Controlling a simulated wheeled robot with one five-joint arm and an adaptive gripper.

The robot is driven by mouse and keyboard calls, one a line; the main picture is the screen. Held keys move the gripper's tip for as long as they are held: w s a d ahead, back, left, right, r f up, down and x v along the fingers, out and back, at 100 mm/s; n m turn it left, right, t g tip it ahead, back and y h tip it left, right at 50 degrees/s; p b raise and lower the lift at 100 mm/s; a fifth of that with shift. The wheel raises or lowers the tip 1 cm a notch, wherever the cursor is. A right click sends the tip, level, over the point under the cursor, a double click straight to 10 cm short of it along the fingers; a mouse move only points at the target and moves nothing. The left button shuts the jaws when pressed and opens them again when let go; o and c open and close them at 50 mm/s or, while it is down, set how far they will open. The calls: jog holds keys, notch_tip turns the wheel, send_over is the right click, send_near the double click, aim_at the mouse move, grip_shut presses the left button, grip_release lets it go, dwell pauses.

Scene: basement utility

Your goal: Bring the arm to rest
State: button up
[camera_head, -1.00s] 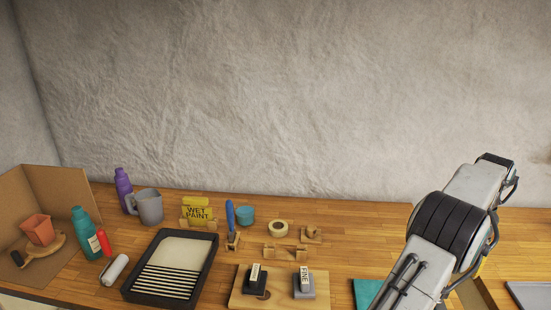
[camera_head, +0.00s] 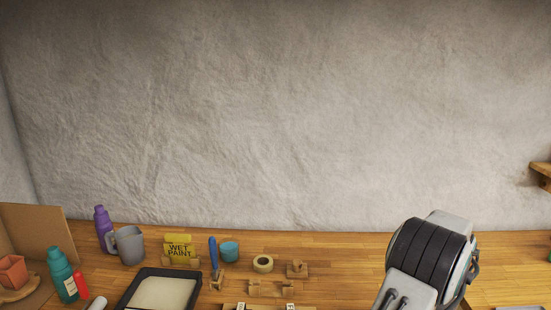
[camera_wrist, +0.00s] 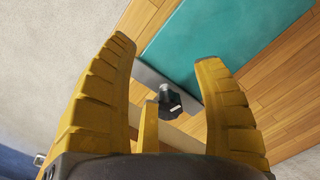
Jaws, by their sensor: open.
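My gripper (camera_wrist: 165,75) shows in the wrist view with its yellow ribbed fingers spread apart. It is open and nothing is between the fingertips. Beyond the fingers are a teal mat (camera_wrist: 215,40) and a small dark object (camera_wrist: 170,102) that I cannot identify. In the head view my arm (camera_head: 430,262) rises at the lower right, in front of the wooden worktop (camera_head: 345,250). The gripper itself is outside the head view.
On the worktop stand a purple bottle (camera_head: 103,228), a grey jug (camera_head: 129,246), a yellow wet paint sign (camera_head: 179,246), a teal cup (camera_head: 229,251), a tape roll (camera_head: 263,264) and a black paint tray (camera_head: 128,301). A wooden shelf (camera_head: 541,171) juts out at right. The worktop behind my arm is clear.

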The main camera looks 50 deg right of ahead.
jog(key=w+a+r+n+t, duration=0.1)
jog(key=w+a+r+n, duration=0.3)
jog(key=a, duration=1.1)
jog(key=w+a+r+n+t, duration=0.1)
jog(key=w+a+r+n, duration=0.3)
jog(key=a, duration=1.1)
jog(key=w+a+r+n+t, duration=0.2)
jog(key=w+a+r+n, duration=0.2)
jog(key=w+a+n, duration=0.5)
jog(key=shift+w+a+r+h, duration=0.15)
jog(key=shift+w+a+h, duration=0.25)
jog(key=shift+w+a, duration=1.85)
jog(key=shift+s+a, duration=0.75)
